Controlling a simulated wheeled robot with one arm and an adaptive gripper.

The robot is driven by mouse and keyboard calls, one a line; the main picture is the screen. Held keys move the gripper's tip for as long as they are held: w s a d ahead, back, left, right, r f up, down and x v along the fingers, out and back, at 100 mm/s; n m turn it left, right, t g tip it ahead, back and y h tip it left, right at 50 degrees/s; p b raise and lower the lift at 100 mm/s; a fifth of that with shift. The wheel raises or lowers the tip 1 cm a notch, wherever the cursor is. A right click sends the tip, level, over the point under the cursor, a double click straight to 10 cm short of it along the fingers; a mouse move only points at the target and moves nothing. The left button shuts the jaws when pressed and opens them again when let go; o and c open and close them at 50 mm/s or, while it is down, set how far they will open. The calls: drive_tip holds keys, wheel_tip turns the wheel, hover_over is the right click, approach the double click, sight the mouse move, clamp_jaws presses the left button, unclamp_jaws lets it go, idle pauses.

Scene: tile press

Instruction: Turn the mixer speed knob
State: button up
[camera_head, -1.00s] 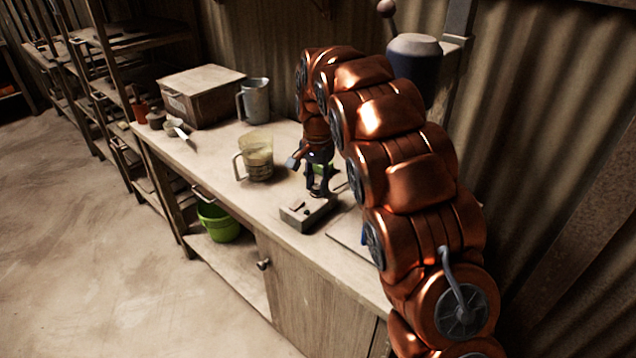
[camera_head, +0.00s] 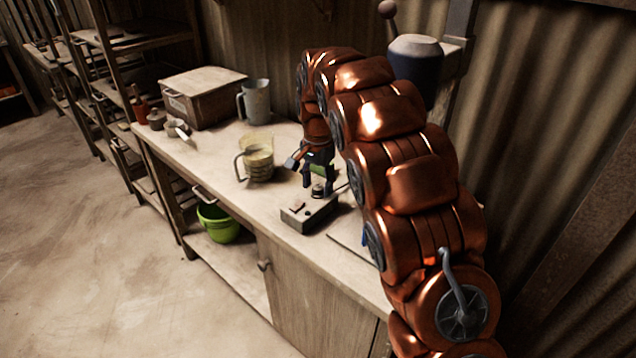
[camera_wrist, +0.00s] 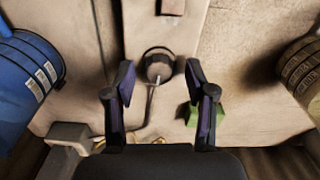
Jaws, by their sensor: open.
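A small grey control box (camera_head: 305,217) sits near the front edge of the workbench, with a reddish-brown switch (camera_head: 297,207) on its top. A dark round knob (camera_wrist: 158,66) is on the box, near the end away from the switch. My gripper (camera_head: 317,184) is above that end of the box, pointing down. In the wrist view my gripper (camera_wrist: 161,78) is open, with one finger on each side of the knob and a visible gap to both. I cannot tell how far down around the knob the fingertips reach.
A clear measuring jug (camera_head: 258,163) stands left of the box. A wooden crate (camera_head: 202,97) and a grey jug (camera_head: 255,101) are at the back. In the wrist view a blue container (camera_wrist: 28,78) is at left and a green object (camera_wrist: 198,117) lies near the right finger.

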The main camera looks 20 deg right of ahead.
sight(317, 186)
drive_tip(key=shift+r, duration=0.15)
wheel_tip(317, 186, up, 12)
idle(0.7)
drive_tip(key=s+r+n+p, duration=0.15)
drive_tip(key=s+n, duration=0.25)
drive_tip(key=s, duration=1.7)
drive_tip(key=s+f+n+g+p, duration=0.1)
drive_tip(key=s+f+n, duration=0.2)
drive_tip(key=s, duration=0.8)
drive_tip(key=s+f+n+p, duration=0.1)
drive_tip(key=s+f, duration=0.3)
drive_tip(key=s, duration=0.7)
drive_tip(key=shift+s+f+n+g+p, duration=0.3)
drive_tip(key=shift+s+n+g+p, duration=0.1)
drive_tip(key=shift+n, duration=0.5)
